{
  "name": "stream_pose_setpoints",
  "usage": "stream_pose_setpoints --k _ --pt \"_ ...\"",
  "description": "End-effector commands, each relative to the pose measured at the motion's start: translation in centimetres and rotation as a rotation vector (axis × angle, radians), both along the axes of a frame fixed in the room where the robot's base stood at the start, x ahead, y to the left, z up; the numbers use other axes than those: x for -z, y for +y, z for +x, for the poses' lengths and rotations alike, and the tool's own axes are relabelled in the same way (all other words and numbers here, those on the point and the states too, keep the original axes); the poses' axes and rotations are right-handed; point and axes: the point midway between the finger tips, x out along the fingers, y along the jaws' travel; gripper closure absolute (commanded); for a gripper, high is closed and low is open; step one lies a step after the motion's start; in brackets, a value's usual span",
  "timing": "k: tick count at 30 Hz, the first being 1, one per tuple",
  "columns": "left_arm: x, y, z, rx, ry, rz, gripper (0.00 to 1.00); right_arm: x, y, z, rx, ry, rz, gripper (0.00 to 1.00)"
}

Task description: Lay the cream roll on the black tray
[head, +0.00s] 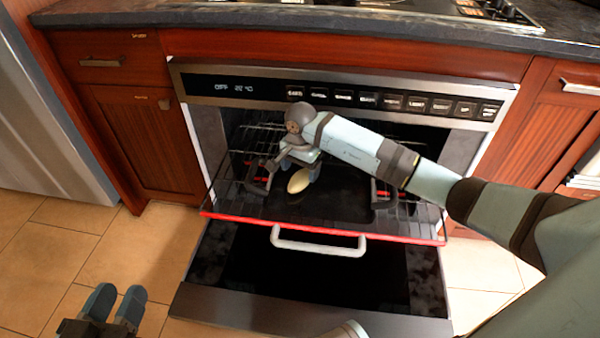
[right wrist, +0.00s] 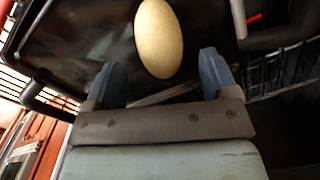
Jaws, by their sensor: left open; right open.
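The cream roll (head: 299,181) is a pale oval lying on the black tray (head: 340,194), toward the tray's left part in the head view. In the right wrist view the roll (right wrist: 158,38) sits just beyond the fingertips, with dark tray (right wrist: 90,45) around it. My right gripper (head: 299,164) is over the tray, right behind the roll; its fingers (right wrist: 168,75) are apart with nothing between them. My left gripper (head: 117,302) is open and empty at the lower left, over the floor. Part of the tray is hidden by my right arm.
The tray rests on a wire rack with a red front edge (head: 320,227), pulled out of the oven. Cabinets (head: 145,140) flank the oven. The tiled floor (head: 90,240) at left is clear.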

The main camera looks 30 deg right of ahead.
Motion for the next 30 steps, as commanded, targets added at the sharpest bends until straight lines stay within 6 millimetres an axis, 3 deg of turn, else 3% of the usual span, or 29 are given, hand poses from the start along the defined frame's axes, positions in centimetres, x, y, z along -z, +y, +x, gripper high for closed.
stream_pose_setpoints --k 1,3,12,30 --pt "-0.4 -0.2 -0.4 0.0 0.036 -0.016 0.57 -2.0 -0.1 0.1 0.0 -0.004 -0.002 0.21" --pt "-0.2 -0.4 -0.7 -0.007 0.071 -0.04 0.57 -3.5 -0.1 0.1 -0.001 -0.004 -0.001 0.21" --pt "-2.7 -0.4 -0.8 -0.037 -0.001 -0.103 0.57 -7.9 -0.1 -0.1 0.0 -0.001 0.0 0.21" --pt "-3.0 -0.3 -0.7 -0.04 -0.018 -0.108 0.57 -8.4 0.0 -0.1 0.0 0.001 0.001 0.21"
